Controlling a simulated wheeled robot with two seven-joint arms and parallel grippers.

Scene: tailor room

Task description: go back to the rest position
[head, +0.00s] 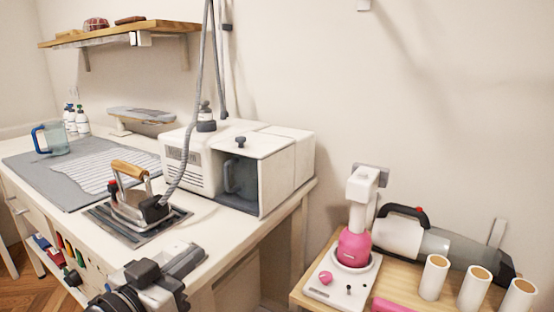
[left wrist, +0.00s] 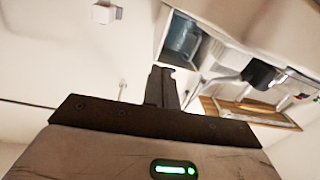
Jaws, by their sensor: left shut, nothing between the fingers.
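My left gripper (head: 187,260) is at the bottom of the head view, in front of the white worktable (head: 235,232). It is shut and empty. In the left wrist view its fingers (left wrist: 162,86) are together with nothing between them. My right gripper is in neither view. A steam iron (head: 140,200) with a wooden handle rests on its dark metal plate, beyond my left gripper. A white steam unit (head: 187,152) stands behind it, with a blue-tinted jug (head: 240,178) in its open compartment.
A wooden side table (head: 312,284) at the right holds a pink-and-white device (head: 354,247), a handheld vacuum (head: 400,236) and white cylinders (head: 433,277). A grey mat (head: 55,187) with striped cloth lies on the worktable. A wall shelf (head: 115,34) hangs above. A hose rises from the iron.

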